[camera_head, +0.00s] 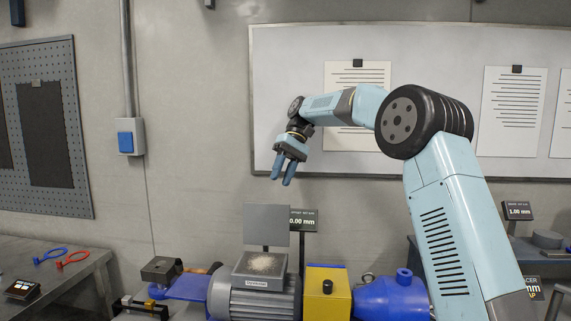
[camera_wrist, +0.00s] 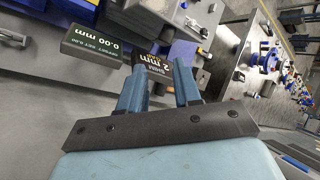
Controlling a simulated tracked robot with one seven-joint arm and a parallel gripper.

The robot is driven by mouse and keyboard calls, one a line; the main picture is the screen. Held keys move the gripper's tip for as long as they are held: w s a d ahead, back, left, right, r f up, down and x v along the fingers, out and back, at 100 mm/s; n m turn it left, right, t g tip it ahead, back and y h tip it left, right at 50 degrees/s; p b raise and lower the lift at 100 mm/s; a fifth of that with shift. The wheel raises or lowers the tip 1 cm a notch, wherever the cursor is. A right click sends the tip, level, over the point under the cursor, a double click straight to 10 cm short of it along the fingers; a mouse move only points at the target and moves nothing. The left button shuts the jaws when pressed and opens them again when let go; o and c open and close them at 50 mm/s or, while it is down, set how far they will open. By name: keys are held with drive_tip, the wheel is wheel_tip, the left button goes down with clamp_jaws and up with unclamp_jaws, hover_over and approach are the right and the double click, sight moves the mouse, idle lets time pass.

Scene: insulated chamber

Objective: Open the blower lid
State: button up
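A small grey box (camera_head: 260,269) with a grainy, speckled top and an unreadable front label sits on a ribbed grey motor-like housing (camera_head: 252,303) in the head view. A flat grey plate (camera_head: 266,225) stands upright at the back of this box, like a raised lid. I cannot tell for certain that this is the blower. My gripper (camera_head: 283,180) hangs in the air above and slightly right of the plate, clear of it, with fingers pointing down. In the wrist view my gripper (camera_wrist: 160,68) shows two blue fingers apart with nothing held between them.
A yellow block (camera_head: 327,292) and a blue housing (camera_head: 390,299) adjoin the motor at right. A dark display reading 0.00 mm (camera_head: 303,219) stands behind. A bench (camera_head: 85,285) with blue and red tools is at left. The wrist view shows a 2 mm display (camera_wrist: 163,65) beyond the fingers.

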drive_tip(key=shift+v, duration=1.85)
drive_tip(key=shift+a+r, duration=0.1)
drive_tip(key=s+d+r+m+t+h, duration=0.1)
drive_tip(key=s+d+m+t, duration=0.15)
drive_tip(key=s+d, duration=0.6)
drive_tip(key=s+d+m+t+h, duration=0.15)
drive_tip(key=s+d+t, duration=0.35)
drive_tip(key=s, duration=0.6)
drive_tip(key=s+d+f+m+t, duration=0.1)
drive_tip(key=s+d+f+t, duration=0.1)
drive_tip(key=s+d+f, duration=0.4)
drive_tip(key=s+d+f+m+t+h, duration=0.1)
drive_tip(key=s+d+f, duration=0.5)
drive_tip(key=s, duration=0.7)
drive_tip(key=shift+d+m+t, duration=0.4)
drive_tip(key=shift+d+t, duration=0.05)
drive_tip(key=shift+d, duration=0.65)
